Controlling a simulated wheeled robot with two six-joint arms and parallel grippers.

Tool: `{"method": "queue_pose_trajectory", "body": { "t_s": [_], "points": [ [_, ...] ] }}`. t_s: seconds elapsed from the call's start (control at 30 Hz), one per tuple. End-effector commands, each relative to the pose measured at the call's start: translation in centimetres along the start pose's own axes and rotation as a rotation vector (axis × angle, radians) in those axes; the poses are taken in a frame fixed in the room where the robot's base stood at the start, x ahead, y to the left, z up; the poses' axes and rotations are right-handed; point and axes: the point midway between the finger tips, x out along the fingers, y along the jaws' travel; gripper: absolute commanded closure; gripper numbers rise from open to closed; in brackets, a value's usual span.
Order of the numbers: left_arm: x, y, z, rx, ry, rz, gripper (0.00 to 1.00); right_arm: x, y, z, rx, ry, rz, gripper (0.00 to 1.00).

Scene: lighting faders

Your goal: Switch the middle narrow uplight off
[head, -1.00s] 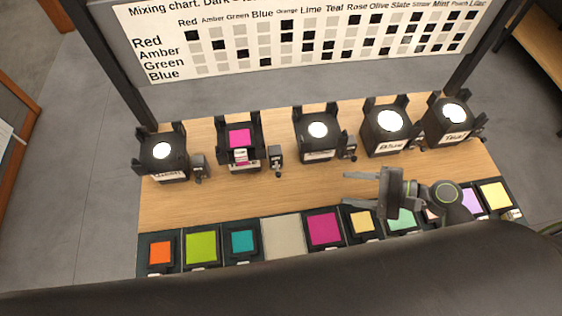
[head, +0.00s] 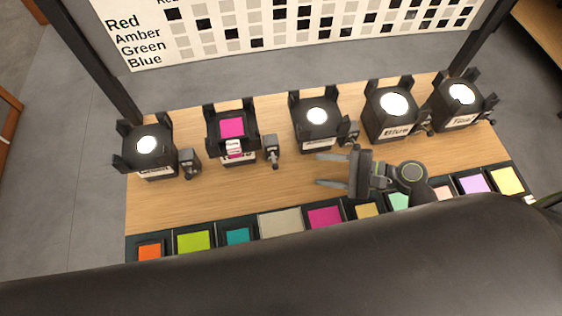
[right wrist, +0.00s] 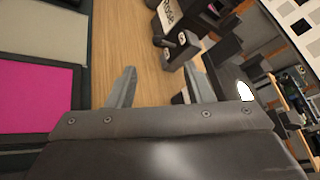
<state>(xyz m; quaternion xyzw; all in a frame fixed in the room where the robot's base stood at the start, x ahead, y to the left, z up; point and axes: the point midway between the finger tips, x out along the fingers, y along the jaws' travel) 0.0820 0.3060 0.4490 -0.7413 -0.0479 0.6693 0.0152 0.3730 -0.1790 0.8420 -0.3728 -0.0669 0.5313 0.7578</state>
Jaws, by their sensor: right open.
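Several black uplights stand in a row on the wooden table. The middle one of the row (head: 318,139) glows white on top and has a small grey switch box (head: 348,134) at its right. The second from left (head: 231,129) has a magenta top and its own switch box (head: 271,150). I cannot tell which are narrow. My right gripper (head: 318,170) is open and empty, in front of the middle uplight, with its fingers pointing left. In the right wrist view its fingers (right wrist: 160,78) are apart, with a switch box (right wrist: 180,48) beyond them. My left gripper is not in view.
More lit uplights stand at far left (head: 150,160) and at right, labelled Blue (head: 394,131) and Teal (head: 462,119). A row of coloured gel frames, one magenta (head: 325,216), lines the front edge. The mixing chart (head: 250,28) is behind. Bare wood (head: 190,205) lies left of the gripper.

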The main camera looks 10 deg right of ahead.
Motion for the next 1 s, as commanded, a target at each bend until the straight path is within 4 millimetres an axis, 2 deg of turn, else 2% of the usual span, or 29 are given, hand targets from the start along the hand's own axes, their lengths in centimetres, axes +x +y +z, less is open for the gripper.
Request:
{"method": "queue_pose_trajectory", "body": {
  "t_s": [0.5,0.7,1.0],
  "points": [
    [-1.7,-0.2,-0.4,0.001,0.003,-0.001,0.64,9.9,-0.1,0.2,0.003,-0.004,0.0,0.53],
    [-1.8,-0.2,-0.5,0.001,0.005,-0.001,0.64,11.8,0.0,0.1,0.001,-0.001,0.0,0.53],
    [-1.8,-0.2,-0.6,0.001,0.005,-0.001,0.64,12.2,0.0,0.0,-0.001,0.0,0.001,0.53]
  ]
}}
